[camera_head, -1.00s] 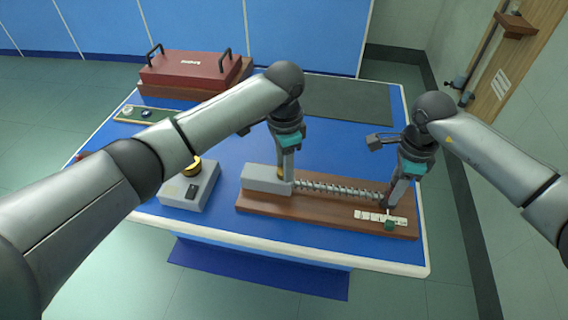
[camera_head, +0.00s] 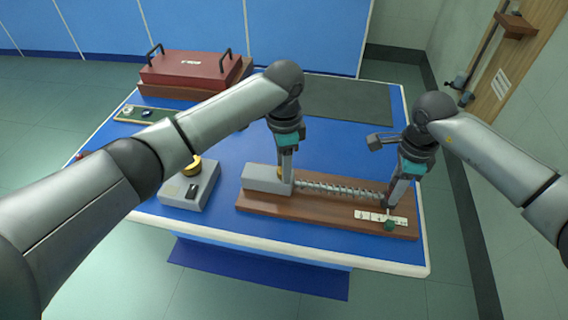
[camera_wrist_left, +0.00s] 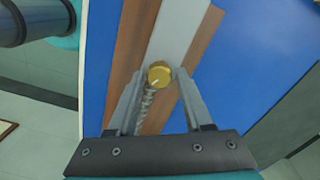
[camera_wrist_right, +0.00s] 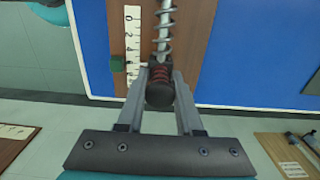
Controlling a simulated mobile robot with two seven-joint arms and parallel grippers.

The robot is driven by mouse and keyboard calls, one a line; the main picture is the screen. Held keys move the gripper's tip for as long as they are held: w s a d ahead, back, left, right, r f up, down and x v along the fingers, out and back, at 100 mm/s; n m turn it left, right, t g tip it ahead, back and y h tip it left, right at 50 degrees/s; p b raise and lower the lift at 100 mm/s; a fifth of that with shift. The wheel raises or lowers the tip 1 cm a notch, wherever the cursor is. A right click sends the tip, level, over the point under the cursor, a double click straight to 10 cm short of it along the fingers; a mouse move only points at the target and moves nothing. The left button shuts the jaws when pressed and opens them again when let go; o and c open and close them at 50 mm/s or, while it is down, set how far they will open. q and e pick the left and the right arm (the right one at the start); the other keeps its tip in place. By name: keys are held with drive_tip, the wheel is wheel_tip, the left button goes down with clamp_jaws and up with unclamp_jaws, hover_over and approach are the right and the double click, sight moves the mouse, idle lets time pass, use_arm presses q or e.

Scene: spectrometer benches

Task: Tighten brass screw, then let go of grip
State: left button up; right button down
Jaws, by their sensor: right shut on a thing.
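The brass screw (camera_wrist_left: 159,74) has a round gold head with a pale mark. It sits on the grey block (camera_head: 262,179) of the spring rig. My left gripper (camera_wrist_left: 161,72) points down over the block with one fingertip on each side of the screw head. I cannot tell whether the fingertips press on it; in the head view the fingers mostly hide the screw (camera_head: 281,173). My right gripper (camera_wrist_right: 161,76) is shut on the dark grip (camera_wrist_right: 159,95) with red bands at the spring's free end. The coiled spring (camera_head: 335,188) runs between block and grip.
The wooden base (camera_head: 300,207) carries a white scale (camera_head: 370,216) and a small green block (camera_head: 390,225) near my right gripper. A red case (camera_head: 190,68) and a dark mat (camera_head: 345,100) lie behind.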

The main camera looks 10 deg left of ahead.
use_arm(q)
drive_tip(key=shift+o, duration=1.2)
use_arm(e)
drive_tip(key=shift+d, duration=0.1)
use_arm(q)
wheel_tip(320, 180, up, 12)
use_arm(e)
drive_tip(key=shift+c, duration=2)
unclamp_jaws()
wheel_tip(320, 180, up, 9)
drive_tip(key=p, duration=0.6)
use_arm(q)
wheel_tip(320, 180, up, 6)
drive_tip(key=shift+r, duration=0.15)
